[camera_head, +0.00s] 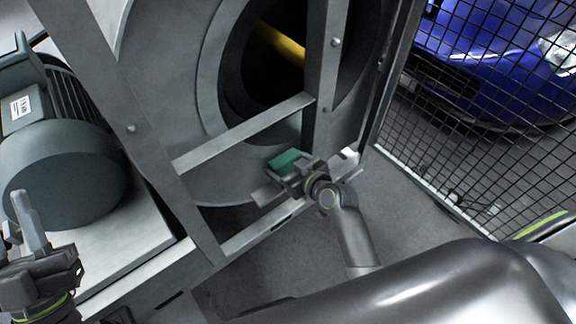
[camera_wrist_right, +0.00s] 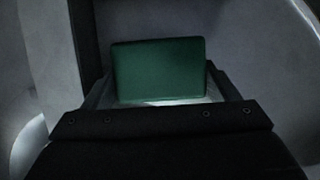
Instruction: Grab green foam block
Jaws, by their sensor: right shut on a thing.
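The green foam block (camera_head: 287,160) is in the middle of the head view, at my right gripper (camera_head: 281,174), in front of the lower part of the grey metal frame. In the right wrist view the block (camera_wrist_right: 158,70) sits upright between the two fingers (camera_wrist_right: 160,98), and the gripper is shut on it. My left gripper (camera_head: 24,222) is at the lower left edge of the head view, fingers pointing up. It is partly cut off, and its opening is unclear. It is well away from the block.
A grey metal frame (camera_head: 245,133) with a large round drum and dark opening stands around the right gripper. A yellow bar (camera_head: 282,45) shows inside the opening. A dark motor (camera_head: 65,165) sits at left. A wire mesh fence (camera_head: 480,110) stands at right, with a blue car (camera_head: 480,50) behind it.

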